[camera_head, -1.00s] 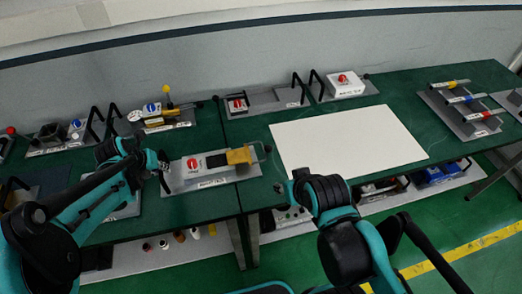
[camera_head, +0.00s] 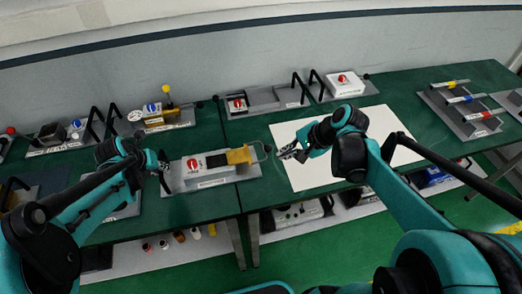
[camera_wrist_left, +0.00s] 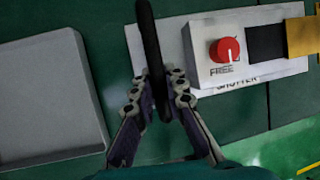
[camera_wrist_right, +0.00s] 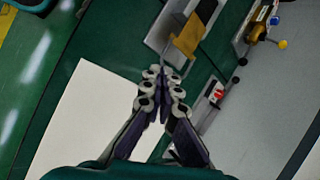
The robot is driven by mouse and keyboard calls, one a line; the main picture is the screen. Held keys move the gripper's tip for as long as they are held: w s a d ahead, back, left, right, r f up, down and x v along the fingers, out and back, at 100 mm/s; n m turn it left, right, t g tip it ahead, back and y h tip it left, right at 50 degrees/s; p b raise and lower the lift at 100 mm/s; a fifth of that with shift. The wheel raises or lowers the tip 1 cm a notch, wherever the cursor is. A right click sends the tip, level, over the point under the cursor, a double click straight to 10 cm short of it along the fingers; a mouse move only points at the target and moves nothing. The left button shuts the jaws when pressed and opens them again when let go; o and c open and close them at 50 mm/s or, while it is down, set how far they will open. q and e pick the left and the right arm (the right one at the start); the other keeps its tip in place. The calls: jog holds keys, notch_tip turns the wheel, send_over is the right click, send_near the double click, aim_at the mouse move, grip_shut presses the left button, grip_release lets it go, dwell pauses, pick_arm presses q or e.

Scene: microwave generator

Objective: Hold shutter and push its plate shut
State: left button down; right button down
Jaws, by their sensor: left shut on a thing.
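The shutter (camera_head: 193,171) is a white box with a red knob on a grey base plate at the table's front middle. Its dark window shows beside the knob, and its yellow plate (camera_head: 239,156) sits at the right end, with a thin metal loop beyond it. My left gripper (camera_head: 163,164) is shut on the shutter's upright black handle (camera_wrist_left: 149,40) at the left end. My right gripper (camera_head: 286,153) hangs to the right of the loop, apart from it. In the right wrist view its fingertips (camera_wrist_right: 162,74) are together with nothing between them, and the yellow plate (camera_wrist_right: 185,38) lies ahead.
A white sheet (camera_head: 394,137) lies on the green table under my right arm. Devices with black handles and a red-knobbed box (camera_head: 343,83) stand along the back. A grey tray with coloured tubes (camera_head: 465,105) is at the right.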

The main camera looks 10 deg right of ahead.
jog(key=w+d+f+m+t+y, duration=0.1)
jog(key=w+d+f+m+y, duration=0.35)
jog(key=w+d+m, duration=0.35)
jog(key=shift+y, duration=0.35)
jog(key=w+a+f, duration=0.1)
jog(key=f, duration=0.1)
jog(key=w+a+f, duration=0.1)
jog(key=a+f, duration=0.1)
jog(key=w+a+f, duration=0.1)
jog(key=a+f, duration=0.1)
jog(key=shift+a+f, duration=0.1)
jog(key=shift+a, duration=0.05)
jog(key=shift+a, duration=0.1)
dwell(1.2)
